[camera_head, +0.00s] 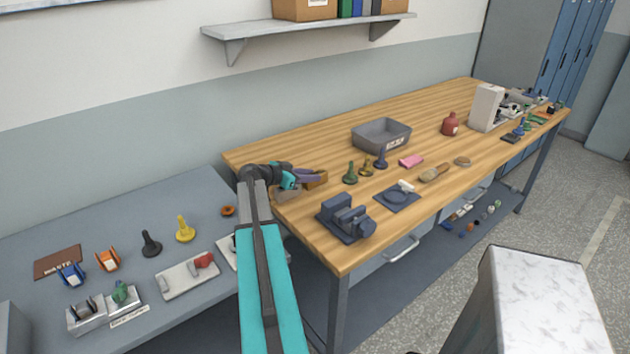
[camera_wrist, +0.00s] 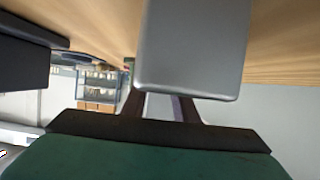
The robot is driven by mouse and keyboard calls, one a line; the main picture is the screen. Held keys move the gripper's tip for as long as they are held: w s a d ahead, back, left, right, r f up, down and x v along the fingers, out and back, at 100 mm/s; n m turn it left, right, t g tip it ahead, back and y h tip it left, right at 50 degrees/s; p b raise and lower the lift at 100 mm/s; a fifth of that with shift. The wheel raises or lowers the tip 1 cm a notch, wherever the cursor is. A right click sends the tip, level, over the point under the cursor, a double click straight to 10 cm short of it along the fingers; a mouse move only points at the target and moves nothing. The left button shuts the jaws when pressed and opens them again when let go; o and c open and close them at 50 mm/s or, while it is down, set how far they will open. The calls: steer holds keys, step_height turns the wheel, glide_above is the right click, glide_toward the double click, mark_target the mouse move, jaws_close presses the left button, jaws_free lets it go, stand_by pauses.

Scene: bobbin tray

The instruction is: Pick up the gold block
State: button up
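A brown-gold block (camera_head: 319,181), which looks like the gold block, is at the left end of the wooden table, at the tips of my gripper (camera_head: 311,177). The fingers partly cover it, and I cannot tell whether they touch it. A grey block (camera_head: 287,195) lies just below my gripper in the head view. A large grey block face (camera_wrist: 192,45) fills the upper middle of the wrist view and hides my fingertips. The gold block is not clearly visible there. I cannot tell whether the fingers are shut on anything.
A dark blue vise (camera_head: 345,222) stands to the right of my gripper at the near table edge. Several bobbin-shaped pieces, including a green one (camera_head: 350,174), stand farther right. A grey bin (camera_head: 382,146) is behind them. A lower grey table (camera_head: 120,225) is at left.

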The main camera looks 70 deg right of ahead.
jaws_close()
stand_by(0.9)
steer(key=shift+w+d+r, duration=0.1)
steer(key=shift+r, duration=0.15)
step_height(320, 180, up, 10)
steer(key=b, duration=0.2)
steer(key=shift+b, duration=0.4)
stand_by(0.6)
stand_by(0.6)
